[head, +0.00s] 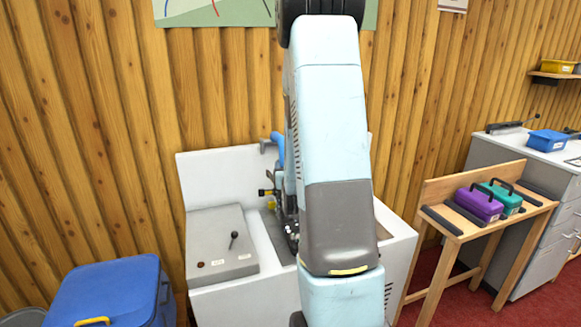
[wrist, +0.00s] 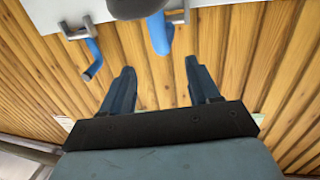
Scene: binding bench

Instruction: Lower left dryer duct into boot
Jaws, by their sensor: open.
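My gripper (wrist: 158,66) is open and empty in the wrist view, with its two dark blue fingers apart. Beyond the fingertips, a thick blue duct (wrist: 158,33) hangs in a grey bracket, apart from the fingers. A thinner, bent blue duct (wrist: 92,58) sits in another bracket to its left. In the head view, a blue duct (head: 278,150) shows at the white unit's back panel, beside my arm. I cannot tell which of the two it is. My arm covers much of the unit, and my gripper is hidden there. I cannot make out the boot for certain.
A blue bin (head: 110,290) is at lower left. A wooden stand (head: 452,187) with purple and green cases is at right, near a grey cabinet (head: 490,155).

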